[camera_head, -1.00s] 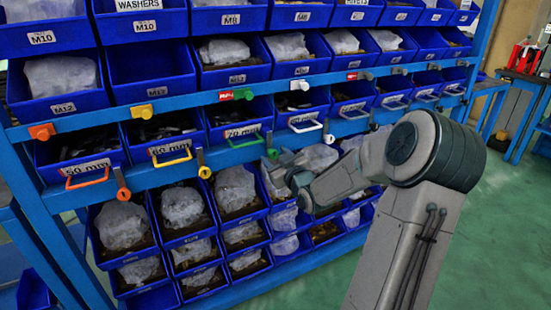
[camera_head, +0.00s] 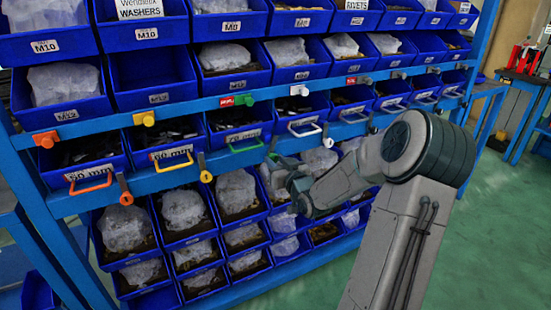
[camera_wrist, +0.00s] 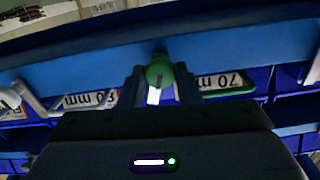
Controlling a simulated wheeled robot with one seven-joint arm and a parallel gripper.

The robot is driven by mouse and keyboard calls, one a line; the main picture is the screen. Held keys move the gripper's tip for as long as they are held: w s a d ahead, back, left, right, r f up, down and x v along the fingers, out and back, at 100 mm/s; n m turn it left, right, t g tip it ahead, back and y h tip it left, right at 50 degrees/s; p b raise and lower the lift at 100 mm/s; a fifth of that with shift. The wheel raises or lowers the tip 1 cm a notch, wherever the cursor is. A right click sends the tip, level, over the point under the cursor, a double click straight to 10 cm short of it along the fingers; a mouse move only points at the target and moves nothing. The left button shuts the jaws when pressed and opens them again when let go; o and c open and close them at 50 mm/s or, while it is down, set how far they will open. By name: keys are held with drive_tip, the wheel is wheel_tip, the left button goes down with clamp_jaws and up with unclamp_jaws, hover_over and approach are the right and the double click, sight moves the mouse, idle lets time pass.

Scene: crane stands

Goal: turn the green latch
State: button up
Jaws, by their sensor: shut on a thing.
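The green latch (camera_wrist: 158,72) shows in the wrist view as a round green knob with a pale strip below it, on the blue rail. My gripper (camera_wrist: 158,86) has one dark finger on each side of the latch and is shut on it. In the head view, my gripper (camera_head: 275,162) is at the rail just right of the green drawer handle (camera_head: 246,146); it mostly hides the latch there. The drawer with the green handle (camera_wrist: 228,90) lies right of the latch in the wrist view.
An orange latch (camera_head: 124,192) and a yellow latch (camera_head: 205,170) hang from the same rail to the left. White handles (camera_head: 305,130) are to the right. Blue bins with bagged parts fill the rack above and below. Green floor (camera_head: 500,230) is clear at right.

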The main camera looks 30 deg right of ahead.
drive_tip(key=m+p, duration=0.4)
drive_tip(key=m, duration=0.3)
drive_tip(key=shift+r, duration=0.15)
drive_tip(key=m+p, duration=0.2)
drive_tip(key=m, duration=0.2)
drive_tip(key=shift+m, duration=0.3)
drive_tip(key=shift+m+p, duration=0.75)
drive_tip(key=shift+m, duration=0.35)
drive_tip(key=o, duration=1)
drive_tip(key=s, duration=1.4)
drive_tip(key=shift+d, duration=0.25)
